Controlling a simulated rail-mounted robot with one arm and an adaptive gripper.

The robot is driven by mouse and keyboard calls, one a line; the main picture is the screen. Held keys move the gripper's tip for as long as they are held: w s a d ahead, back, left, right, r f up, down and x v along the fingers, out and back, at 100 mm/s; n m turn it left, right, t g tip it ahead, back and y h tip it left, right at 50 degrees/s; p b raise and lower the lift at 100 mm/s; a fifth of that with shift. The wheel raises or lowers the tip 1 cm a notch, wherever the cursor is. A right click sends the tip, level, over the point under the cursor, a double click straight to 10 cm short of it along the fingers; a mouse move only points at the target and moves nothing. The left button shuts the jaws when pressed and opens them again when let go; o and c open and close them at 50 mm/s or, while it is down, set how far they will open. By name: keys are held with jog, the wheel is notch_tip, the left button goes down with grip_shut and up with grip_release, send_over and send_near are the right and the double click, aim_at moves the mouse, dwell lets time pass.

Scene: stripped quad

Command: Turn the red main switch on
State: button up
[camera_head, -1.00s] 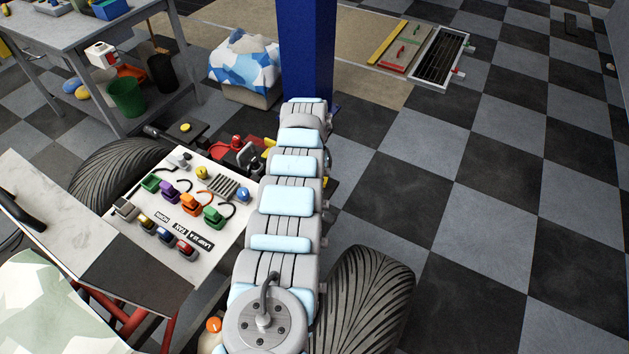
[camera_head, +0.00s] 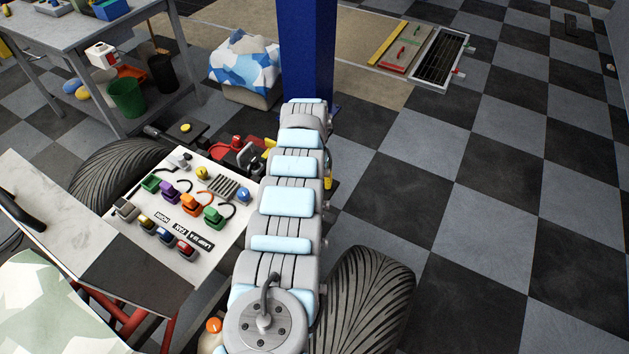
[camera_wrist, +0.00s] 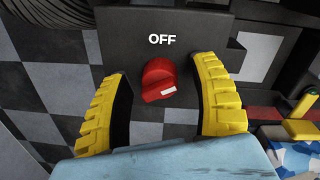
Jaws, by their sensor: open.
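The red main switch (camera_wrist: 159,80) is a round red knob with a white mark, on a dark grey panel (camera_wrist: 130,35) in the wrist view. The white word OFF stands above it on the panel. My gripper (camera_wrist: 163,85) is open, with its two yellow ribbed fingers on either side of the knob and a gap on each side. In the head view my arm covers the area around the gripper, and I cannot make out the red switch there.
A white panel (camera_head: 140,205) with several coloured connectors lies left of my arm. A tyre (camera_head: 372,300) stands right of it, and a blue post (camera_head: 308,50) rises behind. The checkered floor at the right is free.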

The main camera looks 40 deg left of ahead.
jog(key=shift+r, duration=0.1)
jog(key=shift+w+r, duration=0.1)
jog(key=shift+r, duration=0.4)
notch_tip(320, 180, up, 11)
jog(key=shift+s+a+f, duration=0.15)
jog(key=shift+s+a, duration=0.1)
dwell(0.4)
